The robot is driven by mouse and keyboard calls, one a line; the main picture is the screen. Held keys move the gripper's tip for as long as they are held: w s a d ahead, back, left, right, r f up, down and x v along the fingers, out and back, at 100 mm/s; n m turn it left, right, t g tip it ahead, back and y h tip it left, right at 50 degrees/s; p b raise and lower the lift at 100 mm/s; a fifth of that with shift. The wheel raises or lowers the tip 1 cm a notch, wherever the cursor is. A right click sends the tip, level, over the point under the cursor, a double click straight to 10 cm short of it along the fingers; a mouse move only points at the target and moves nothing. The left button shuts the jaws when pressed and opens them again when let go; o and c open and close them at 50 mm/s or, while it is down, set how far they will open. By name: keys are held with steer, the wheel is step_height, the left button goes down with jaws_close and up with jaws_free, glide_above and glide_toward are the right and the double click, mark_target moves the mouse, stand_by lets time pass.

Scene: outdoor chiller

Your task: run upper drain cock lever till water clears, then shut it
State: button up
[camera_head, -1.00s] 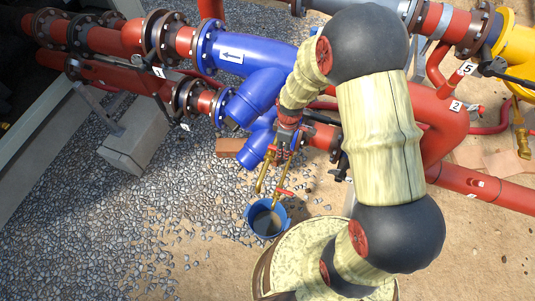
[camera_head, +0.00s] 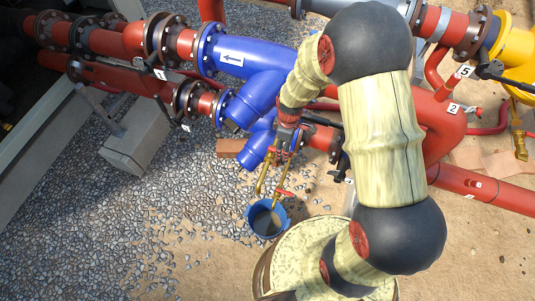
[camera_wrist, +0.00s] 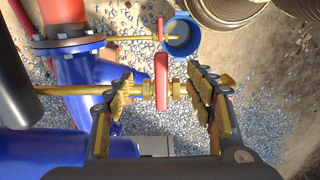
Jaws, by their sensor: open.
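The upper drain cock has a red lever (camera_wrist: 161,80) on a brass pipe (camera_wrist: 70,90); the lever lies across the pipe in the wrist view. My gripper (camera_wrist: 163,92) is open, one finger on each side of this lever; contact is not clear. In the head view my gripper (camera_head: 287,130) hides the upper cock. A lower brass cock with its own red lever (camera_wrist: 160,28) points to a blue bucket (camera_wrist: 191,38). The bucket (camera_head: 250,222) stands below the cocks in the head view with murky grey-brown water (camera_head: 266,222) in it. I cannot make out a stream clearly.
A blue pipe body (camera_head: 240,55) with an arrow label stands behind my gripper. Red pipes (camera_head: 480,185) run to the right. A brick (camera_head: 230,147) and a concrete block (camera_head: 137,145) lie on the gravel. Open gravel is left of the bucket.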

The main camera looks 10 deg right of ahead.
steer(key=shift+r+p, duration=1.45)
steer(key=shift+r, duration=0.95)
step_height(320, 180, up, 12)
steer(key=shift+f, duration=0.1)
